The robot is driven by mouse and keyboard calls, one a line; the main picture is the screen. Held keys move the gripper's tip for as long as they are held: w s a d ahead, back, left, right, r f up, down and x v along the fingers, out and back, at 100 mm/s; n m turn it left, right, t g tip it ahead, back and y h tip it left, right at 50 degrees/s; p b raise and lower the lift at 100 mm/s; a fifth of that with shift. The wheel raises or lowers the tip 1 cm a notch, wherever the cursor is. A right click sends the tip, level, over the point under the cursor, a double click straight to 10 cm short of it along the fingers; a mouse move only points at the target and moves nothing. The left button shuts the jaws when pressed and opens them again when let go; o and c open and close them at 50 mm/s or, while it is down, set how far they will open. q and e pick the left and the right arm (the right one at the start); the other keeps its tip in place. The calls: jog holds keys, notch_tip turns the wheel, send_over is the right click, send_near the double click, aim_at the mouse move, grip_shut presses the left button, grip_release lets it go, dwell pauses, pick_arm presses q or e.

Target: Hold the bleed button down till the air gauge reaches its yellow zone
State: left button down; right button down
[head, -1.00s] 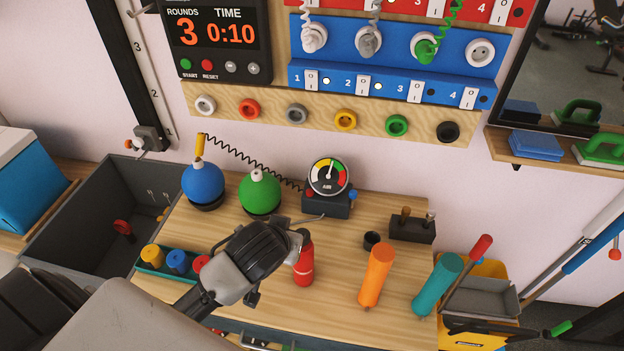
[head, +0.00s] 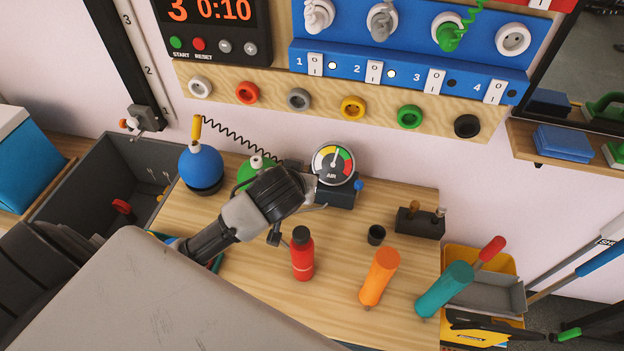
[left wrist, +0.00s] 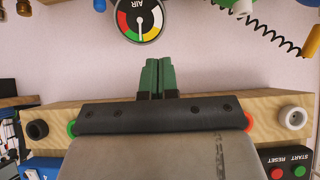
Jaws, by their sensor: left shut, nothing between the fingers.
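The air gauge (head: 333,163) stands on a dark block (head: 337,196) at the back of the bench. Its needle points almost straight up, close to the border of yellow and green. The gauge shows upside down in the left wrist view (left wrist: 140,18). A blue knob (head: 359,185) is on the block's right side. The red knob on its left side is hidden behind my left gripper in the head view. My left gripper (head: 312,188) is shut and empty, at the block's left front; contact cannot be told. Its green fingertips (left wrist: 160,64) are together. My right gripper is not in view.
A blue ball pump (head: 201,165) and a partly hidden green one (head: 250,176) stand left of the gauge.

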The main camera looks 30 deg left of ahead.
pick_arm(q)
jog(key=b+x, duration=0.1)
jog(key=x, duration=1.6)
jog(key=shift+w+f, duration=0.25)
notch_tip(320, 180, down, 3)
jog(key=shift+r+b, duration=0.25)
jog(key=shift+b, duration=0.05)
jog(key=shift+f, duration=0.75)
jog(key=shift+f, duration=0.1)
